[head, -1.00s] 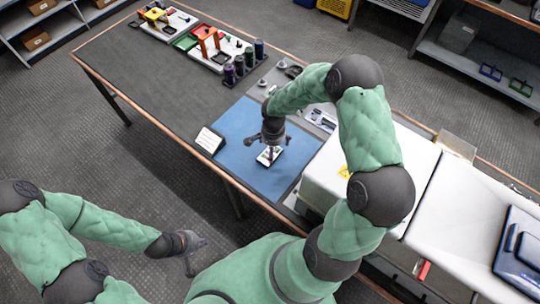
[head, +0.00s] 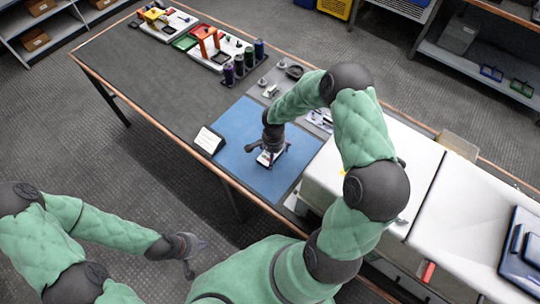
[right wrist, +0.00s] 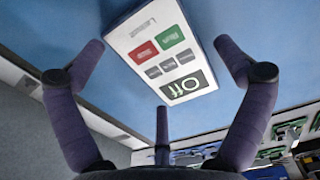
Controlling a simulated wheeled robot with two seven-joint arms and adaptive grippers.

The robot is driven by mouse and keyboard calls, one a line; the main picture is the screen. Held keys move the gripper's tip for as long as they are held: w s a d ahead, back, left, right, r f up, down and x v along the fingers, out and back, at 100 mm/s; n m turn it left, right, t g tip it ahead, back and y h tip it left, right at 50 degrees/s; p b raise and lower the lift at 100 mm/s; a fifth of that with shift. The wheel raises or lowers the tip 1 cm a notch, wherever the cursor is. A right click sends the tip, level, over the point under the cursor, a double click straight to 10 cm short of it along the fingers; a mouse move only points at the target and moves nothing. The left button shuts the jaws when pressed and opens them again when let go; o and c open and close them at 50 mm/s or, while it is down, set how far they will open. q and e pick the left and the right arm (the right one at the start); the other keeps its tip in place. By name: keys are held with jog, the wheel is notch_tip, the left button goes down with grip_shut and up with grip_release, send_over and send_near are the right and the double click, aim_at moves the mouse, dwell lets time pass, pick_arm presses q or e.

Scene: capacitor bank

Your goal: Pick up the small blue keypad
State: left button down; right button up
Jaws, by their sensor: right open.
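The small blue keypad (right wrist: 158,48) has a white face with a red, a green and several grey buttons and a dark "Off" panel; its blue side shows at the edge. It lies on the blue mat (head: 235,130), and in the head view the keypad (head: 264,159) is partly hidden under my right gripper (head: 268,152). In the right wrist view my right gripper (right wrist: 160,65) is open, its fingers spread to either side of the keypad and apart from it. My left gripper (head: 188,256) hangs off the table at lower left; its jaw opening is unclear.
A white sign (head: 208,140) stands at the mat's left edge. A large white box-like unit (head: 410,175) stands right of the mat. Dark cylinders (head: 240,67) and coloured trays (head: 186,42) are at the back. The grey table top left of the mat is clear.

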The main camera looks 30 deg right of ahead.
jog(key=shift+f+b, duration=0.2)
jog(key=shift+b, duration=0.15)
dwell(0.5)
jog(key=c, duration=1.1)
jog(key=shift+c, duration=0.2)
jog(key=shift+r+p, duration=0.6)
jog(key=shift+p, duration=0.15)
notch_tip(320, 180, up, 3)
jog(key=shift+s+r+p, duration=0.1)
jog(key=shift+r+p, duration=0.1)
jog(key=shift+p, duration=0.3)
jog(key=s+a+r+p, duration=0.1)
jog(key=s+a+r, duration=0.2)
jog(key=s, duration=0.3)
jog(key=s+a+r+p, duration=0.1)
jog(key=s+a+r, duration=0.2)
jog(key=s+r, duration=0.3)
jog(key=shift+a, duration=0.25)
